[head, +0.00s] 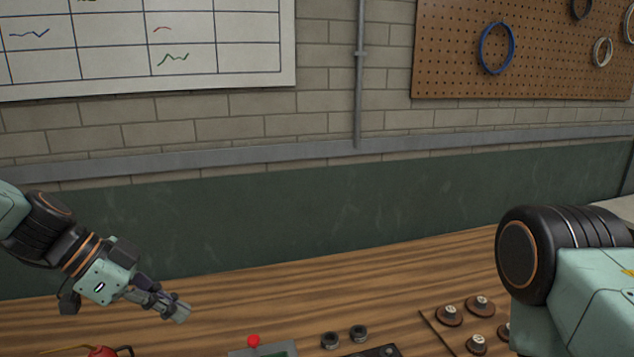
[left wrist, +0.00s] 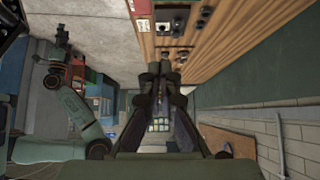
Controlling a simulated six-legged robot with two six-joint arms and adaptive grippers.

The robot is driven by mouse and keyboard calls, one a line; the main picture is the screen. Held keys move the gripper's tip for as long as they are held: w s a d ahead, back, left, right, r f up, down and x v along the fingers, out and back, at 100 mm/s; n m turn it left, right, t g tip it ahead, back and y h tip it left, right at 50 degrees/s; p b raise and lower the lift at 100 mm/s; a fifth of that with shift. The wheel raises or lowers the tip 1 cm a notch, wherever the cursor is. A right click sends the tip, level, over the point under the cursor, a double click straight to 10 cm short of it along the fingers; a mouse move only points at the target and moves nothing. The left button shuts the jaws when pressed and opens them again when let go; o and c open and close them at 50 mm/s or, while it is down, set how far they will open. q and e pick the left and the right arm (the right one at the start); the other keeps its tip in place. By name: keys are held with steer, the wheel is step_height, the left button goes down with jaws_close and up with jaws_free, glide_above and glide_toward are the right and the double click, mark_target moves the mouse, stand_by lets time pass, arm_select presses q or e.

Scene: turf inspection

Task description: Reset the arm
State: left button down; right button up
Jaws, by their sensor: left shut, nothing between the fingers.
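My left arm comes in from the left in the head view, with its mint and black wrist angled down to the right. My left gripper (head: 174,308) is shut and empty, above the wooden bench (head: 230,290). In the left wrist view the left gripper (left wrist: 165,72) shows with its dark fingers together and nothing held between them. A mint and black link of my right arm (head: 590,290) fills the lower right of the head view.
A grey box with a red knob (head: 254,341), two dark rings (head: 344,337), a board with several round knobs (head: 449,315) and a red object (head: 103,351) lie along the lower edge. The bench's middle is clear. A green-and-brick wall (head: 300,210) stands behind.

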arm_select(q)
steer(key=s+f+n+g+y, duration=0.1)
steer(key=s+f+n+y, duration=0.1)
steer(key=s+f, duration=0.35)
steer(key=s+f+n+y, duration=0.1)
steer(key=s+f+n, duration=0.15)
steer(key=f, duration=0.55)
steer(key=s+f+n+g+y, duration=0.1)
steer(key=s+f+n+y, duration=0.15)
steer(key=f, duration=0.35)
steer(key=s+f+n+y, duration=0.1)
steer(key=s+f+n, duration=0.35)
steer(key=s, duration=0.55)
steer(key=s+f+n+y, duration=0.1)
steer(key=s+f+n, duration=0.4)
steer(key=s, duration=0.6)
step_height(320, 180, down, 24)
steer(key=m+b, duration=0.1)
steer(key=b, duration=2.2)
steer(key=shift+w+f, duration=0.15)
arm_select(e)
step_height(320, 180, down, 23)
steer(key=s, duration=0.1)
steer(key=shift+d+f, duration=0.15)
arm_select(q)
steer(key=shift+w+m, duration=0.15)
steer(key=shift+m, duration=0.1)
arm_select(e)
steer(key=shift+w, duration=0.15)
